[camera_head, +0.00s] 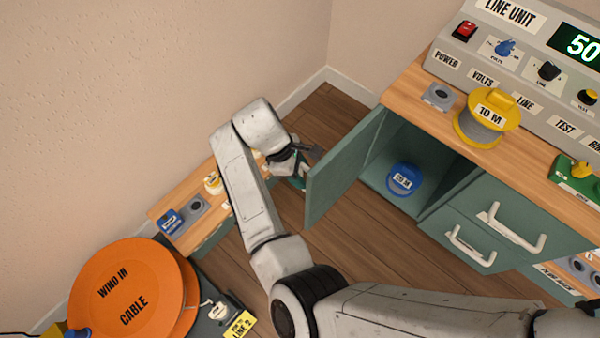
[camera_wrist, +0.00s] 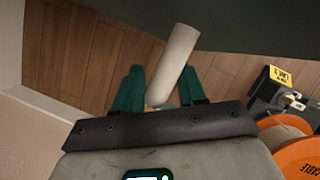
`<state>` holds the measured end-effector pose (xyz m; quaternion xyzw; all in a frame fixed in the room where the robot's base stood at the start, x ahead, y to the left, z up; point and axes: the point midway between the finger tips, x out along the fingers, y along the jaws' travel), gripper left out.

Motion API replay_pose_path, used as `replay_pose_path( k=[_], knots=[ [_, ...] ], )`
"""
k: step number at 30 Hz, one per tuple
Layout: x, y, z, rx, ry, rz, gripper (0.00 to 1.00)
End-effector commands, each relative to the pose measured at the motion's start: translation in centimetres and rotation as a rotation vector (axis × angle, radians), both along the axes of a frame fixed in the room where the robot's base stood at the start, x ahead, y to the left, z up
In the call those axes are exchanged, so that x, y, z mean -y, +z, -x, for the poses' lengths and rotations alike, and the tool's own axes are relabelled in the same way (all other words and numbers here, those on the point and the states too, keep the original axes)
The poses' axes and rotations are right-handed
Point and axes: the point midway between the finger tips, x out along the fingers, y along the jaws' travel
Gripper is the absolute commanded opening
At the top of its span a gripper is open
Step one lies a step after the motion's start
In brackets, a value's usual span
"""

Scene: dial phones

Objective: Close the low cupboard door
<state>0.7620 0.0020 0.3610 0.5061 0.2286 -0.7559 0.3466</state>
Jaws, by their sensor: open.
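The low cupboard door (camera_head: 345,165) is green and stands swung open to the left of the cupboard opening (camera_head: 415,160). A blue reel marked 20 M (camera_head: 403,180) sits inside the cupboard. My gripper (camera_head: 303,178) is at the outer side of the door, near its free edge, and partly hidden behind it in the head view. In the wrist view my gripper (camera_wrist: 160,85) has its green fingers apart. A pale rounded bar (camera_wrist: 175,60), looking like the door's handle, shows between them below the dark green door (camera_wrist: 250,25). I cannot tell whether the fingers touch it.
Green drawers (camera_head: 490,225) with white handles are right of the cupboard. A yellow 10 M reel (camera_head: 487,118) and the LINE UNIT panel (camera_head: 520,50) are on the worktop. An orange cable reel (camera_head: 130,295) stands at the lower left. A low wooden bench (camera_head: 185,200) lies behind my arm.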

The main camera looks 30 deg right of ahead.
Motion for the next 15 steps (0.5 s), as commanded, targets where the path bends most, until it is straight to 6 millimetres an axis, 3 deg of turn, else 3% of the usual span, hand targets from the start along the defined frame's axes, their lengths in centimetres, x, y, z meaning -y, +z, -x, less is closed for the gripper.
replay_pose_path(
  k=[7, 15],
  knots=[
    [0.03, -0.02, 0.01, 0.0, 0.0, 0.0, 0.4],
    [0.03, -0.01, 0.01, 0.0, 0.0, 0.0, 0.14]
  ],
)
